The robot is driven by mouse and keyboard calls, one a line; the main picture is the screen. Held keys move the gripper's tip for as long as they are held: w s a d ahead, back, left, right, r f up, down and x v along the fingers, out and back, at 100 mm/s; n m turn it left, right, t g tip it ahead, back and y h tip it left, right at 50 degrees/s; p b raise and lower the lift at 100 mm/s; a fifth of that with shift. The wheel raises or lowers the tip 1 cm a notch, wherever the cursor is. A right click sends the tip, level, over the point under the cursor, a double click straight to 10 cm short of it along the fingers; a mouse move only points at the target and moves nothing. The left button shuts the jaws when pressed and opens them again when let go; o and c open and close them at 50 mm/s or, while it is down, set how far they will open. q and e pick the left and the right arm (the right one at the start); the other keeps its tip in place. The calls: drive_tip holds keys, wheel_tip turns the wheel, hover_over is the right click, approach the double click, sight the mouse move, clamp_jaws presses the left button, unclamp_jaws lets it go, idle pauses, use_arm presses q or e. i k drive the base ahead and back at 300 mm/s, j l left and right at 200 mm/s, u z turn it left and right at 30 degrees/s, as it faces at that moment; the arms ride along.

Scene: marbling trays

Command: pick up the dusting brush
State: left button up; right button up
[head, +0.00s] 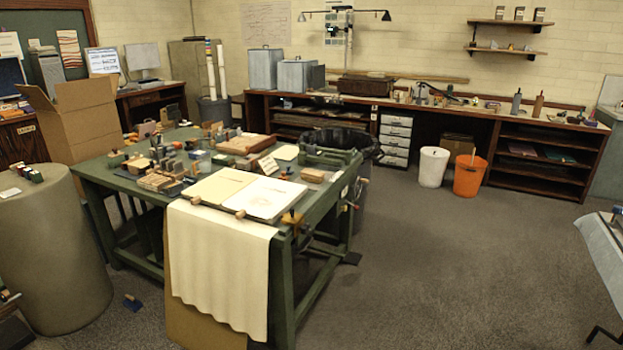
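I cannot pick out the dusting brush for certain. The green worktable (330,203) in the middle is crowded with small blocks, tools and boxes, too small to tell apart. A small blue item with a brownish part (132,302) lies on the floor left of the table, and I cannot tell what it is. A small green and red item (27,173) lies on the big grey-brown drum (48,255) at left. Neither of my grippers is in view.
A cloth (218,265) hangs over the table's front edge. A cardboard box (80,120) stands behind the drum. A white bin (432,167) and an orange bucket (468,175) stand before the long back bench (440,107). The grey floor at right is mostly clear.

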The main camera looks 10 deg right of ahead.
sight(314, 177)
drive_tip(key=z, duration=0.4)
drive_tip(key=i+l+z, duration=0.25)
drive_tip(key=i+z, duration=0.2)
drive_tip(key=i+l+z, duration=0.1)
drive_tip(key=i+z, duration=0.25)
drive_tip(key=z, duration=0.15)
drive_tip(key=i, duration=2.55)
drive_tip(key=i+u, duration=0.1)
drive_tip(key=i, duration=0.6)
drive_tip(key=i+l+u, duration=0.15)
drive_tip(key=i, duration=0.5)
drive_tip(key=i+l+u, duration=0.1)
drive_tip(key=i, duration=0.55)
drive_tip(key=i+u, duration=0.1)
drive_tip(key=u, duration=2.6)
